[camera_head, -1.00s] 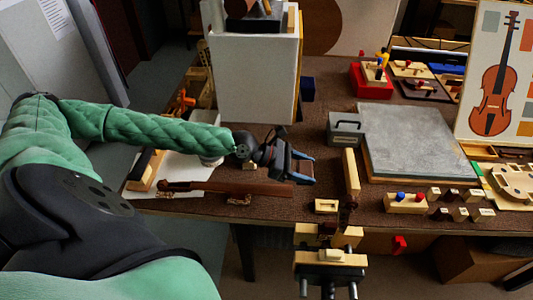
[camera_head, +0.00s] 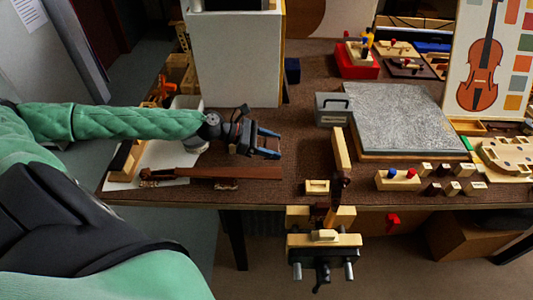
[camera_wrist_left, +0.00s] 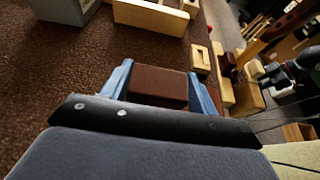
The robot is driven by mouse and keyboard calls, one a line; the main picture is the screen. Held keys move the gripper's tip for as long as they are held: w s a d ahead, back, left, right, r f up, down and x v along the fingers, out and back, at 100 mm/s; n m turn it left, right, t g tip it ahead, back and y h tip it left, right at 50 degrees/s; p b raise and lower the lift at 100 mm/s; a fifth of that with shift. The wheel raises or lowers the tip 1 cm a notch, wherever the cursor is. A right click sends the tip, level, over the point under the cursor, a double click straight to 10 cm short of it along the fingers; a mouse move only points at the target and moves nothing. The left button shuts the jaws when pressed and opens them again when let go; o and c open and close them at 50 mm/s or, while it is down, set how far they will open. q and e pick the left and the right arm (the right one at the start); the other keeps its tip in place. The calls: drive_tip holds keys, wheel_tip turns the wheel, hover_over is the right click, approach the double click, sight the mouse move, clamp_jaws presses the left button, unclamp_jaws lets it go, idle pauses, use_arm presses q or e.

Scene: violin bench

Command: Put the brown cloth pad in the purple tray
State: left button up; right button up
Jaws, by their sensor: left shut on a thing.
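The brown cloth pad (camera_wrist_left: 158,85) is a small brown block between the blue fingers of my left gripper in the left wrist view. My left gripper (camera_head: 269,143) is shut on it and stands over the brown bench top in the head view, right of the white panel's foot and above the dark wooden neck piece. The pad is hard to pick out against the bench in the head view. I cannot make out a purple tray in either view. My right gripper is not in view.
A grey slab (camera_head: 405,118) lies right of a grey box with a handle (camera_head: 332,109). A pale wooden bar (camera_head: 341,149) and small blocks are near the front edge. A wooden neck piece (camera_head: 220,173) lies front left. A vise (camera_head: 323,242) hangs at the front. Brown bench near the gripper is bare.

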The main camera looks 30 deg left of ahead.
use_arm(q)
drive_tip(key=shift+w+a+f, duration=0.15)
drive_tip(key=shift+a+f, duration=0.2)
drive_tip(key=shift+a, duration=0.2)
drive_tip(key=shift+w+a+f, duration=0.1)
drive_tip(key=shift+a+f, duration=0.25)
drive_tip(key=shift+a, duration=0.15)
drive_tip(key=shift+f, duration=2)
drive_tip(key=shift+f+p, duration=0.1)
drive_tip(key=shift+p, duration=0.2)
drive_tip(key=o, duration=1)
drive_tip(key=shift+c, duration=0.2)
